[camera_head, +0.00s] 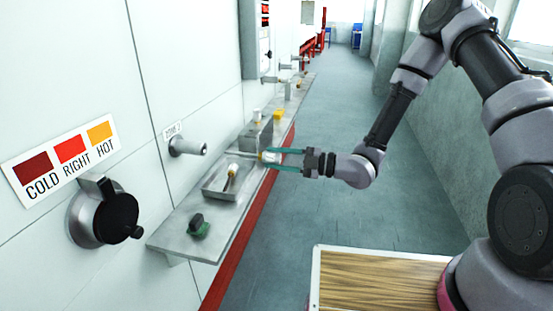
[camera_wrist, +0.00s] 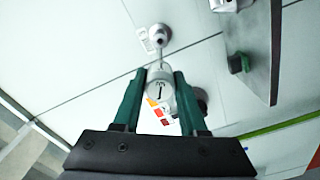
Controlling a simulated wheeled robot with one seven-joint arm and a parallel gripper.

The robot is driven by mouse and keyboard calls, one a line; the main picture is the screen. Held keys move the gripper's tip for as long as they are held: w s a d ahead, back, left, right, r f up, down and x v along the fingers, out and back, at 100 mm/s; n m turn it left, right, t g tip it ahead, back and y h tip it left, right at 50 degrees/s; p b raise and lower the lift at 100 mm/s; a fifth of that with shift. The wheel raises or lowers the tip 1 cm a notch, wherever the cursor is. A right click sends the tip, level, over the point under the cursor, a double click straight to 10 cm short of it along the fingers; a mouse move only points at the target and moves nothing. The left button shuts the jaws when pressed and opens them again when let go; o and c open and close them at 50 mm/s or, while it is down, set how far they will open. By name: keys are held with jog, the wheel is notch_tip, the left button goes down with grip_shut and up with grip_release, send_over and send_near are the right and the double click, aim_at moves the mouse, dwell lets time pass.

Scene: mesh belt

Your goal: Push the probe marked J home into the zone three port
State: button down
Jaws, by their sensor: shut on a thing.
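My gripper (camera_head: 270,157) has teal fingers and is out over the shelf's outer edge in the head view. In the wrist view its fingers (camera_wrist: 160,82) are shut on a white cylindrical probe (camera_wrist: 160,90) marked J. A thin rod points from the probe toward the wall. The nearest port (camera_head: 187,147) is a round metal stub on the wall, with a small zone label (camera_head: 172,130) whose number I cannot read. This port also shows beyond the probe in the wrist view (camera_wrist: 158,36). In the head view, the gripper is clearly apart from it, to the right.
The metal shelf (camera_head: 170,240) along the wall bears a tray (camera_head: 212,193) with a yellow-and-white probe (camera_head: 231,178), and a dark block (camera_head: 196,221) on a green base. A black-handled knob (camera_head: 105,219) sits below the COLD RIGHT HOT card (camera_head: 62,160). The aisle floor is clear.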

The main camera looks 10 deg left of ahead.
aim_at(258, 156)
jog(key=shift+d, duration=0.1)
jog(key=shift+d, duration=0.15)
jog(key=shift+w+a, duration=0.2)
jog(key=shift+a, duration=2.65)
jog(key=a, duration=1.1)
jog(key=shift+w, duration=0.45)
dwell(2.3)
jog(key=shift+c, duration=1.8)
grip_release()
jog(key=shift+d, duration=0.1)
jog(key=d, duration=0.7)
jog(key=s+d, duration=0.1)
jog(key=d, duration=0.2)
jog(key=shift+d, duration=0.3)
